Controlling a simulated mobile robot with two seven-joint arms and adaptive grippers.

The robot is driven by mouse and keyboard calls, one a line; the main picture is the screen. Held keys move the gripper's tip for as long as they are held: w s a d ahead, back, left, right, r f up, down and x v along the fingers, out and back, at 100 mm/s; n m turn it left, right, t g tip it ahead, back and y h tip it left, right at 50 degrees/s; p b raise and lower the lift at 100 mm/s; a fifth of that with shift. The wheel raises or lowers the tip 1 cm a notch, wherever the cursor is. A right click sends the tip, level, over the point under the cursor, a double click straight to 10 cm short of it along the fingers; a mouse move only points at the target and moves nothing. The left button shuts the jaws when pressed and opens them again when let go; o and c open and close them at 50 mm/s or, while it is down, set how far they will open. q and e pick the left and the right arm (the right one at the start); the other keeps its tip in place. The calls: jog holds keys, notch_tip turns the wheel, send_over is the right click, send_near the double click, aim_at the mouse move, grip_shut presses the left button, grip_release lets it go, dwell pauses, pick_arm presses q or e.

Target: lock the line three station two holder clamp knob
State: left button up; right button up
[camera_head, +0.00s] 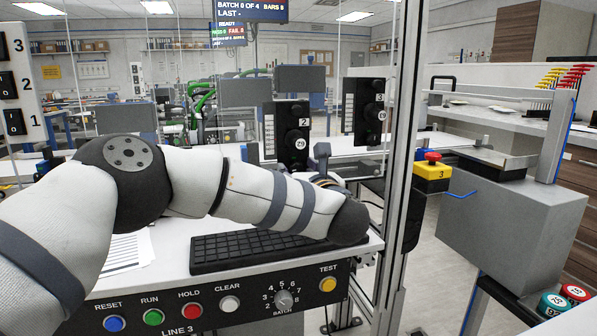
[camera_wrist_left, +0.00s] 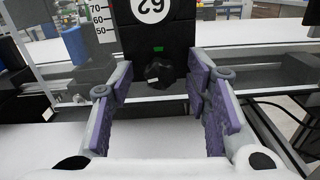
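The station two holder (camera_head: 287,132) is a black upright block marked 2, with a round white number disc, behind the line three desk. In the left wrist view its black clamp knob (camera_wrist_left: 159,72) is on the front face, below a small green light and the disc. My left gripper (camera_wrist_left: 160,92) is open. Its purple-padded fingers stand either side of the knob in the picture, with visible gaps; I cannot tell the remaining depth. In the head view my left gripper (camera_head: 323,165) is mostly hidden behind my forearm. My right gripper is not in view.
The line three control panel (camera_head: 215,305) and a black keyboard (camera_head: 245,250) lie below my left arm. A metal post (camera_head: 398,150) stands right of the gripper. The station three holder (camera_head: 355,108) is behind it. A yellow box with a red button (camera_head: 432,172) is further right.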

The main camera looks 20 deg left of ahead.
pick_arm(q)
grip_shut()
jog(key=shift+m, duration=0.3)
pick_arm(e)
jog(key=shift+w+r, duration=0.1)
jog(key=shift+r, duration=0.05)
pick_arm(q)
jog(key=m+p, duration=0.1)
jog(key=m, duration=0.1)
jog(key=shift+r+m, duration=0.2)
jog(key=shift+m, duration=0.2)
jog(key=m+p, duration=0.1)
jog(key=m, duration=0.3)
jog(key=shift+m, duration=0.3)
jog(key=m+p, duration=0.1)
jog(key=m, duration=0.7)
jog(key=shift+m, duration=0.4)
jog(key=shift+f+m+p, duration=0.1)
jog(key=shift+m+p, duration=0.2)
jog(key=shift+m, duration=1.2)
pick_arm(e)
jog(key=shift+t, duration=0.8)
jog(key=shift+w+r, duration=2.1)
